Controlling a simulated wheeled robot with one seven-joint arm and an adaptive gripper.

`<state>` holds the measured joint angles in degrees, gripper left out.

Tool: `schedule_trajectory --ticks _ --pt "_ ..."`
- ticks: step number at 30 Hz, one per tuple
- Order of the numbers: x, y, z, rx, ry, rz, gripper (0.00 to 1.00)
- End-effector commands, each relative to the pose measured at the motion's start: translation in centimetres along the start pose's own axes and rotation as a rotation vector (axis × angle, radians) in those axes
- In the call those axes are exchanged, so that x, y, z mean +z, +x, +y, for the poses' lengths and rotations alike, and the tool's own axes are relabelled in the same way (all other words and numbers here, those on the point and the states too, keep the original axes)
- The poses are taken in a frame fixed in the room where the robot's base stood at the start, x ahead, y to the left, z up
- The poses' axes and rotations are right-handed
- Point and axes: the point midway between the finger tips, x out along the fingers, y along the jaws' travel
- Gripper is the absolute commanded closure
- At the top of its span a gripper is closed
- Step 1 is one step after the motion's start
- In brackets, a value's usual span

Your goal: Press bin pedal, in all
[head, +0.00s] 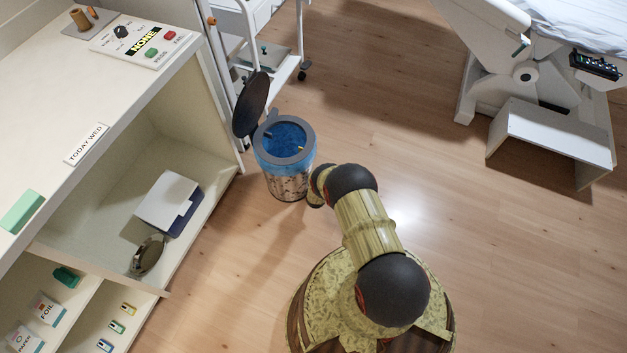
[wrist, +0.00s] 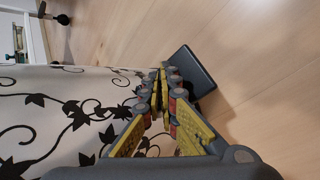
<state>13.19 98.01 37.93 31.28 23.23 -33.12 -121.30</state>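The pedal bin (head: 288,184) stands on the wood floor beside the shelf unit, with a floral body and a blue liner (head: 285,137) inside. Its dark round lid (head: 252,105) is swung up and open. In the wrist view, the bin's white wall with black vines (wrist: 60,112) fills the left side. The dark grey pedal (wrist: 193,66) sticks out at the bin's base. My gripper (wrist: 161,78) is shut and empty, its fingertips overlapping the pedal's near edge in the picture. I cannot tell whether they touch it. In the head view my arm hides the gripper and pedal.
A white shelf unit (head: 183,97) with a control panel (head: 140,42) stands close on the left. A wheeled white cart (head: 290,62) is behind the bin. A motorised couch (head: 493,62) with a white step (head: 552,130) is at upper right. The floor between is clear.

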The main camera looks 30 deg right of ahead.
Motion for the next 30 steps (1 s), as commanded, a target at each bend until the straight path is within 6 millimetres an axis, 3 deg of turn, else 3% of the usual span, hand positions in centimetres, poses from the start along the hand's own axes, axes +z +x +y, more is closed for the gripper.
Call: schedule_trajectory --ticks 11,30 --pt "0.1 -0.2 0.5 0.003 0.000 0.000 1.00" --pt "1.0 -2.5 3.0 0.005 0.001 -0.001 1.00"
